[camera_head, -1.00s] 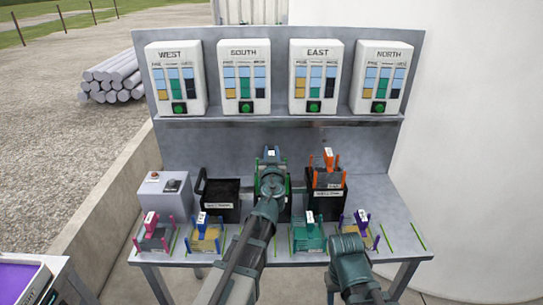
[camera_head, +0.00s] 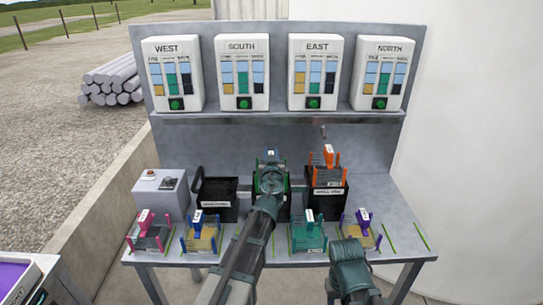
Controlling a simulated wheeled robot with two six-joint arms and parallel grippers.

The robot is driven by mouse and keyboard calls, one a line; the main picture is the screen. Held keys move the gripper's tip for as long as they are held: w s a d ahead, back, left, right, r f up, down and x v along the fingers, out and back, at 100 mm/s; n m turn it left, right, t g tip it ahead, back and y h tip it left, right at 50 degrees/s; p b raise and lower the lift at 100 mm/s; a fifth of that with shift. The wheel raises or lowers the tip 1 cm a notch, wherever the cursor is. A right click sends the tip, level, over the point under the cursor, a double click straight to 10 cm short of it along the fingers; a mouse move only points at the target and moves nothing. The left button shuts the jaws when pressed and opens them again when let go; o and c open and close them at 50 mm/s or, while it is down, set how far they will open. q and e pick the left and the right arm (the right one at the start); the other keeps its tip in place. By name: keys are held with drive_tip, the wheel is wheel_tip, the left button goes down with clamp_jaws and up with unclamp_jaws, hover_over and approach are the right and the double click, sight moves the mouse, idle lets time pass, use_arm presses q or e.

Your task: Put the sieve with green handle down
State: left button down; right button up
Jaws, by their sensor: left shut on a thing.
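My left gripper (camera_head: 270,181) is at the middle of the bench, at the back row, shut on a sieve. Green parts of this sieve (camera_head: 288,188) show beside the gripper. A teal sieve (camera_head: 309,238) stands in the front row to the right. My right arm shows at the lower right, but its gripper does not.
Front row: sieves with pink (camera_head: 144,216), blue (camera_head: 197,217) and purple (camera_head: 362,217) handles. An orange-handled sieve (camera_head: 327,165) sits on the right black bin (camera_head: 326,203). The left black bin (camera_head: 218,200) stands by a grey control box (camera_head: 160,194). Four panels hang behind.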

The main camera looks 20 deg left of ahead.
use_arm(q)
drive_tip(key=shift+f, duration=0.2)
drive_tip(key=c, duration=0.7)
unclamp_jaws()
drive_tip(key=shift+r, duration=0.2)
drive_tip(key=shift+s+d, duration=0.1)
drive_tip(key=shift+s, duration=0.05)
drive_tip(key=v, duration=1.1)
drive_tip(key=shift+s+d, duration=0.1)
drive_tip(key=shift+s, duration=0.2)
